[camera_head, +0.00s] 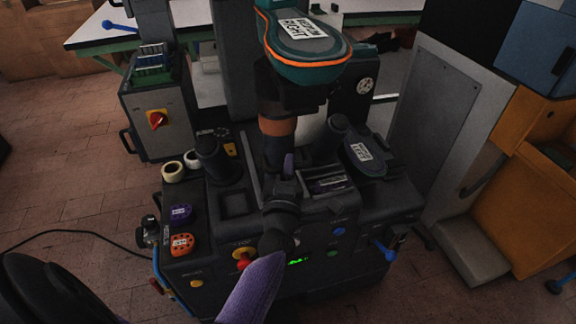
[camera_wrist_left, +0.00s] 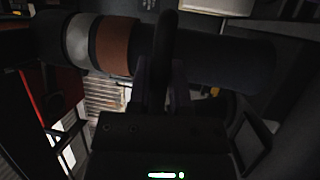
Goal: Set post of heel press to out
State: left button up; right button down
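The heel press (camera_head: 235,205) stands in the middle of the head view. Its post (camera_head: 278,127), dark with an orange-brown band, stands under a teal pad (camera_head: 305,62) with an orange edge. In the left wrist view the post (camera_wrist_left: 112,46) crosses the top, dark with brown and silver bands. My left gripper (camera_head: 287,168) is at the lower part of the post, its arm rising from the bottom. In the wrist view its dark fingers (camera_wrist_left: 160,75) overlap the post. Whether they grip it is too dark to tell.
A red button (camera_head: 243,262), blue button (camera_head: 339,231) and blue-handled lever (camera_head: 383,249) are on the press front. A second labelled pad (camera_head: 362,156) sits on the right. A control box (camera_head: 160,115) stands left behind, and an orange cabinet (camera_head: 528,200) at right.

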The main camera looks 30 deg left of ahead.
pick_arm(q)
jog(key=o, duration=0.4)
jog(key=shift+s+d, duration=0.15)
jog(key=shift+d, duration=0.05)
pick_arm(e)
jog(key=shift+s+d, duration=0.5)
jog(key=shift+d, duration=0.05)
pick_arm(q)
jog(key=p+v, duration=0.1)
jog(key=v, duration=0.8)
jog(key=shift+s+d+f, duration=0.15)
jog(key=shift+s, duration=0.25)
pick_arm(e)
jog(key=shift+w+a+r, duration=0.5)
jog(key=shift+w+r, duration=0.2)
jog(key=shift+s, duration=0.2)
